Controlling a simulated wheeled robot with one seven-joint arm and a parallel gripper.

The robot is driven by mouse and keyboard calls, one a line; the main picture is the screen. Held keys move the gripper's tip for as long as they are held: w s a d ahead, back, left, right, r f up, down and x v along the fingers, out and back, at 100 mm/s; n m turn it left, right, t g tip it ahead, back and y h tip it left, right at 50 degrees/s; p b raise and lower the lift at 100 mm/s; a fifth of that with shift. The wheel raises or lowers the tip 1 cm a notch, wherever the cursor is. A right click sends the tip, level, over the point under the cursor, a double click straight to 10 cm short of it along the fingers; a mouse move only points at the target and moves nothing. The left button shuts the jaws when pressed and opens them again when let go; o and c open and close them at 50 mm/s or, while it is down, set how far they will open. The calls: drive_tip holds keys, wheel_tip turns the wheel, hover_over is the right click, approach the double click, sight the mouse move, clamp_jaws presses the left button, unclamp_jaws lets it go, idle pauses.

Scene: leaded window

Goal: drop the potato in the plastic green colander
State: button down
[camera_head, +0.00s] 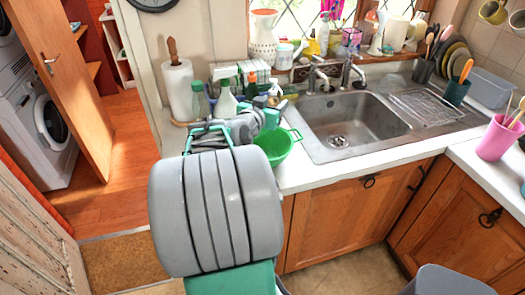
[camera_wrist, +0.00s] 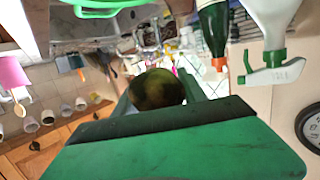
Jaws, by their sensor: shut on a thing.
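The potato (camera_wrist: 157,88) is a dark brown-green rounded lump in the wrist view. My gripper (camera_wrist: 160,90) is shut on it, with a green finger on either side. In the head view my gripper (camera_head: 208,134) is over the counter, largely hidden by my grey arm, and I cannot make out the potato there. The green plastic colander (camera_head: 277,146) is on the counter just left of the sink, to the right of my gripper and partly covered by my arm. Part of its green rim (camera_wrist: 105,8) shows at the top edge of the wrist view.
A spray bottle (camera_head: 226,102), a paper towel roll (camera_head: 179,90) and other bottles crowd the counter behind my gripper. The sink (camera_head: 350,125) is to the right of the colander. A pink cup (camera_head: 497,138) with utensils stands at the far right.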

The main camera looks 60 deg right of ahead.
drive_tip(key=shift+s+d, duration=0.25)
drive_tip(key=shift+s, duration=0.25)
drive_tip(key=shift+f, duration=0.15)
wheel_tip(320, 180, down, 6)
drive_tip(key=b, duration=0.3)
drive_tip(key=shift+r, duration=0.25)
drive_tip(key=c, duration=0.6)
unclamp_jaws()
